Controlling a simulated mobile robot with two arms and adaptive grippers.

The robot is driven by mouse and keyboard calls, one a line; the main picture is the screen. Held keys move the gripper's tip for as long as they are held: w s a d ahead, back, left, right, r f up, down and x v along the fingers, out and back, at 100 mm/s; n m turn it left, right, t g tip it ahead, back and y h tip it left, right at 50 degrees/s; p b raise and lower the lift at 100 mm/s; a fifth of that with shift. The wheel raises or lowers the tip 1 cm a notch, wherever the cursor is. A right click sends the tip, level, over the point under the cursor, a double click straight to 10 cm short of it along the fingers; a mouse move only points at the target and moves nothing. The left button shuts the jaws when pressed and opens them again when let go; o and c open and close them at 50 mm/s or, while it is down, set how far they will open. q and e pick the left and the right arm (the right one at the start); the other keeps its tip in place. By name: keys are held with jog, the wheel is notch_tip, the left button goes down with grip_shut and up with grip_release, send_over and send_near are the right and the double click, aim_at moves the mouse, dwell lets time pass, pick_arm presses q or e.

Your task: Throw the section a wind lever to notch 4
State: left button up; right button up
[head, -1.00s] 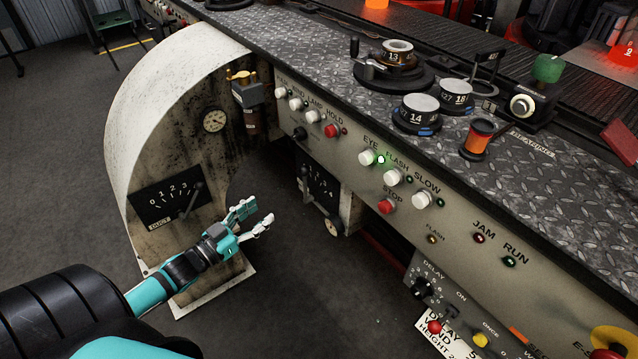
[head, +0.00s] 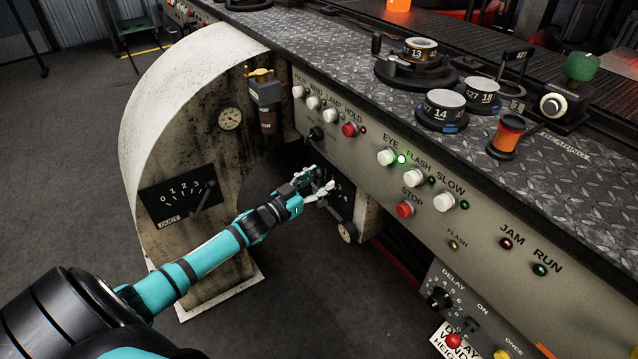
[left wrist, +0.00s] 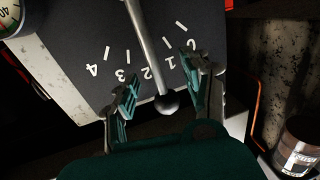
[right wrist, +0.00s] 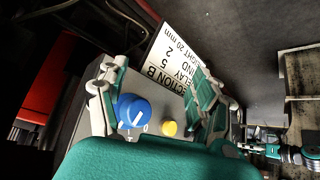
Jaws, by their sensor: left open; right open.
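A metal lever (left wrist: 148,50) with a dark ball knob (left wrist: 167,102) stands over a black notch plate (left wrist: 70,35) marked 0 to 4, upside down in the left wrist view. The lever passes between the numerals 1 and 2; the exact notch is hard to tell. My left gripper (left wrist: 165,92) is open, a finger on each side of the knob, with no clear contact. In the head view, my left gripper (head: 320,183) partly covers the plate (head: 343,193) under the console, hiding the lever. My right gripper (right wrist: 160,75) is open and empty before a control panel.
A curved housing (head: 150,110) with another lever plate marked DUCT (head: 180,203) stands left of my left arm. The console edge with buttons (head: 403,209) overhangs from the right. A blue knob (right wrist: 133,112) and yellow button (right wrist: 169,128) are near my right gripper.

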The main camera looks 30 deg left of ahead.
pick_arm(q)
jog(key=shift+w, duration=0.25)
grip_shut()
jog(key=shift+d, duration=0.1)
jog(key=shift+w+f, duration=0.1)
dwell(0.6)
